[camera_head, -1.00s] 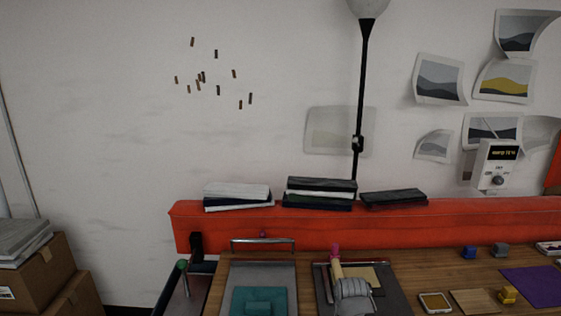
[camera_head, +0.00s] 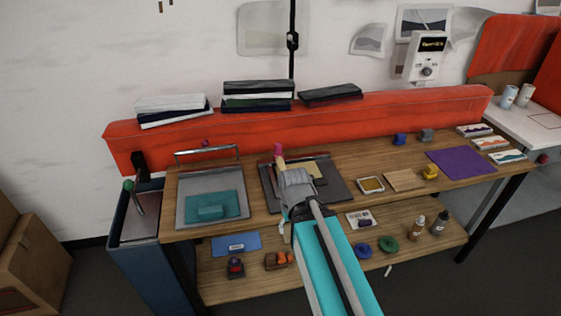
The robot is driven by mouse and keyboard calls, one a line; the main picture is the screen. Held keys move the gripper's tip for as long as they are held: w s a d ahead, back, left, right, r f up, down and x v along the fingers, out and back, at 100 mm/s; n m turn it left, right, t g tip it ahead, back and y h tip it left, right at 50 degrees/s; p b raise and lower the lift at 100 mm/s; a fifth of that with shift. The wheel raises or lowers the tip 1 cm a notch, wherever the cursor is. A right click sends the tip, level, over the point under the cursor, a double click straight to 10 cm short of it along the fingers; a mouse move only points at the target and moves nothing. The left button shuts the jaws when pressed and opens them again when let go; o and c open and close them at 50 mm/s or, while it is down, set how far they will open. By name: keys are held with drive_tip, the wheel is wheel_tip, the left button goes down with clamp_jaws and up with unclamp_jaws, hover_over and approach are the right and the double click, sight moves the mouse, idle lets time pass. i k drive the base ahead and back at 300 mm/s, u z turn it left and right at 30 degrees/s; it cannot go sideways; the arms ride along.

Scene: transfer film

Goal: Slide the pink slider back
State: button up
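A bright pink piece (camera_head: 278,149) shows at the back of a dark flat plate on the workbench, at the top of a short tan piece. It looks like the pink slider, but its track cannot be made out. A smaller dark pink knob (camera_head: 205,142) stands behind the left grey plate. My arm reaches up from the bottom. Its grey ribbed end, with my gripper (camera_head: 286,170), is over the dark plate (camera_head: 338,188), just in front of the pink piece. The fingers are too small and hidden to read, and contact cannot be told.
Ink pads, small blocks and a purple sheet (camera_head: 460,163) lie at right. A lower shelf holds several small items.

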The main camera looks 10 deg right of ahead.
sight(278, 154)
drive_tip(key=z, duration=0.8)
drive_tip(key=i, duration=0.4)
drive_tip(key=u, duration=0.8)
